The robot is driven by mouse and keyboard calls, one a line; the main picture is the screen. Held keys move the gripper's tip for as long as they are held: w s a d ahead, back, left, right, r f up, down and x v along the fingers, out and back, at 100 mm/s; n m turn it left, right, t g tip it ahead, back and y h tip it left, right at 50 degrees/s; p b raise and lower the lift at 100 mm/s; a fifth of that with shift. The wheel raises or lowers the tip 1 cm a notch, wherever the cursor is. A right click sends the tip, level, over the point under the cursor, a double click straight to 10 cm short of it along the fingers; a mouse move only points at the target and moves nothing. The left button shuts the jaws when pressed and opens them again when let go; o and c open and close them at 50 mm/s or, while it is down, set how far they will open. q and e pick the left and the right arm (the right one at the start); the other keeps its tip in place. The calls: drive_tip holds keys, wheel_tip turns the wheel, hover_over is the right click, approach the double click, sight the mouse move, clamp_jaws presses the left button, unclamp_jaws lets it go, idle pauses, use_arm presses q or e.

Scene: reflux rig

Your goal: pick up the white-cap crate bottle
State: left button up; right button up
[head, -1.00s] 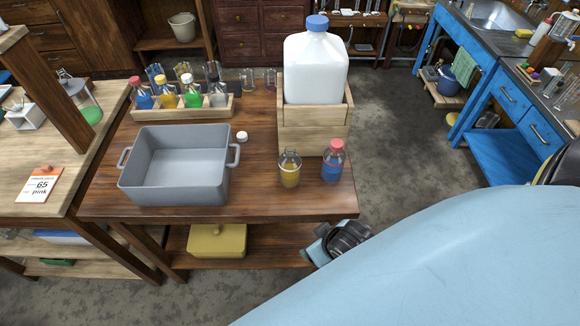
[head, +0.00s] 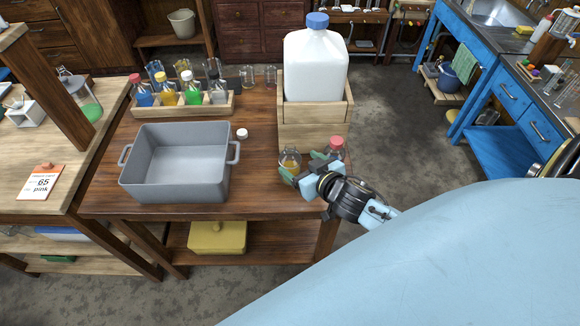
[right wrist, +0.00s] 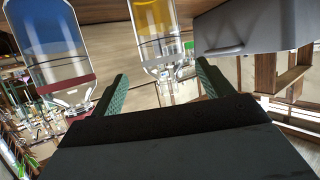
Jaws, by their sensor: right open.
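A wooden crate (head: 195,110) at the back left of the brown table holds several small bottles: blue (head: 143,97), yellow (head: 168,98), green (head: 193,95) and clear (head: 217,95). My right gripper (head: 303,166) is open at the table's front right, well away from this crate.
A grey tub (head: 175,185) fills the table's left front. A loose white cap (head: 242,134) lies right of it. A white jug (head: 315,70) stands in a wooden box (head: 313,125) behind my right gripper.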

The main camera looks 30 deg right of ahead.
sight(286, 157)
drive_tip(key=shift+a+f+b+x, duration=0.15)
drive_tip(key=shift+b+x, duration=0.05)
drive_tip(key=shift+x, duration=1.65)
drive_tip(key=shift+a+f+b+x, duration=0.15)
drive_tip(key=shift+x, duration=1.75)
drive_tip(key=shift+s, duration=0.15)
drive_tip(key=shift+c, duration=0.5)
drive_tip(key=c, duration=1.1)
drive_tip(key=shift+c, duration=0.2)
drive_tip(key=shift+r, duration=0.15)
drive_tip(key=shift+r+p, duration=1.25)
drive_tip(key=shift+r, duration=3.45)
wheel_tip(286, 157, up, 6)
drive_tip(key=p, duration=0.5)
drive_tip(key=shift+f, duration=0.25)
